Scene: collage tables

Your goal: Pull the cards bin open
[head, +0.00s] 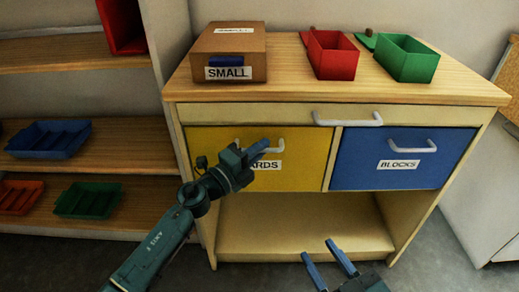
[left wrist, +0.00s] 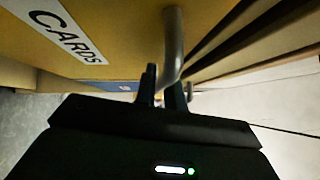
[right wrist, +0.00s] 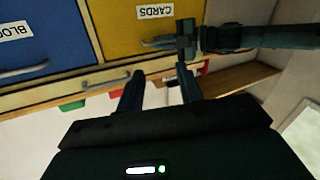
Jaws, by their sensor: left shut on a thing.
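The cards bin (head: 308,165) is a yellow drawer front on the left of the cabinet, and it looks flush with the blue bin beside it. Its white "CARDS" label is partly hidden by my left gripper in the head view. My left gripper (head: 262,147) is shut on the bin's pale handle (head: 276,149). In the left wrist view the handle (left wrist: 173,45) runs down to between the fingers. The yellow front also shows in the right wrist view (right wrist: 112,30). My right gripper (head: 317,249) is open and empty, low in front of the cabinet.
The blue blocks bin (head: 360,170) is to the right, with its own handle (head: 412,148). A "SMALL" box (head: 228,45), a red bin (head: 333,58) and a green bin (head: 408,60) stand on top. A shelf with trays is at the left. The lower compartment (head: 290,225) looks empty.

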